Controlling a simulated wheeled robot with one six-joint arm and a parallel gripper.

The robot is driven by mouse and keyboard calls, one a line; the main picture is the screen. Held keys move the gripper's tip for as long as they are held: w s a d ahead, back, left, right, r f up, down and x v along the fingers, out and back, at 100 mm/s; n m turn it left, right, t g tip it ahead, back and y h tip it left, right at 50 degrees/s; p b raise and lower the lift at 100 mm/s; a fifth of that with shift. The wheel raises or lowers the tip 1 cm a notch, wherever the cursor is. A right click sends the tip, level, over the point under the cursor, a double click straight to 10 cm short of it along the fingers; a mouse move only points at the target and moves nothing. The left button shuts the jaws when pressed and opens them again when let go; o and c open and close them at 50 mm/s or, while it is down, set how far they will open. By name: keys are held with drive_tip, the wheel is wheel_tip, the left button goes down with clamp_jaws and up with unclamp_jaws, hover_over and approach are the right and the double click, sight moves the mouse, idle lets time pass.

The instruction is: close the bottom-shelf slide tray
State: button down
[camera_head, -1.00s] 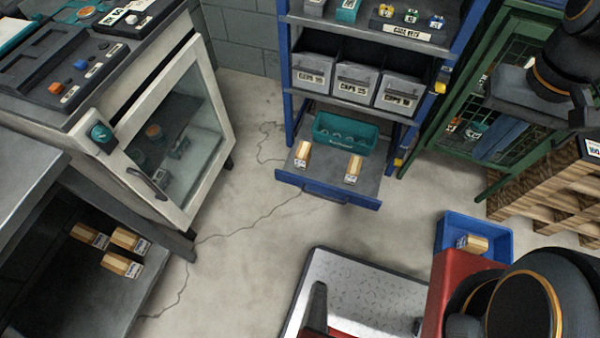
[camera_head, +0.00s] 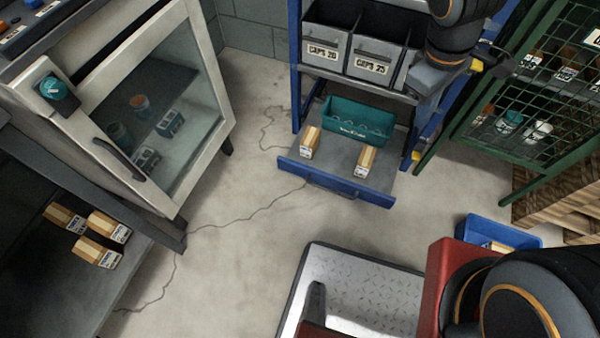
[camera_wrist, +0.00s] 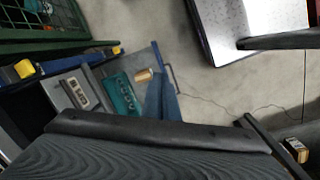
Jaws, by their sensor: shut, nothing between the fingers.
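The bottom-shelf slide tray (camera_head: 335,170) sticks out of the blue rack near the floor, with its blue front panel and handle facing me. The tray also shows in the wrist view (camera_wrist: 158,60), partly hidden by the dark wrist part along the bottom. My gripper (camera_head: 424,84) is shut and empty, in front of the rack's right side, above and right of the tray and apart from its front panel. Its fingertips are hard to make out.
Grey bins (camera_head: 376,50) fill the shelf above the tray. A green mesh cabinet (camera_head: 525,95) stands right of the rack, and an oven-like cabinet (camera_head: 160,110) stands left. A blue box (camera_head: 480,229) is at right. Floor in front of the tray is clear.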

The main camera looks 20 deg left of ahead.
drive_tip(key=a+f+n+t+b, duration=0.1)
drive_tip(key=a+f+n+b, duration=0.8)
drive_tip(key=f, duration=0.5)
drive_tip(key=w+a+f+n+y+b, duration=0.1)
drive_tip(key=a+f+n+b, duration=0.65)
drive_tip(key=a+f, duration=0.5)
drive_tip(key=a+f+n+t+b, duration=0.1)
drive_tip(key=a+f+n+b, duration=0.65)
drive_tip(key=f, duration=0.85)
drive_tip(key=w+f+b, duration=0.6)
drive_tip(key=f+b, duration=0.2)
drive_tip(key=f, duration=0.1)
drive_tip(key=shift+w+a+f, duration=0.15)
drive_tip(key=shift+w+f, duration=0.05)
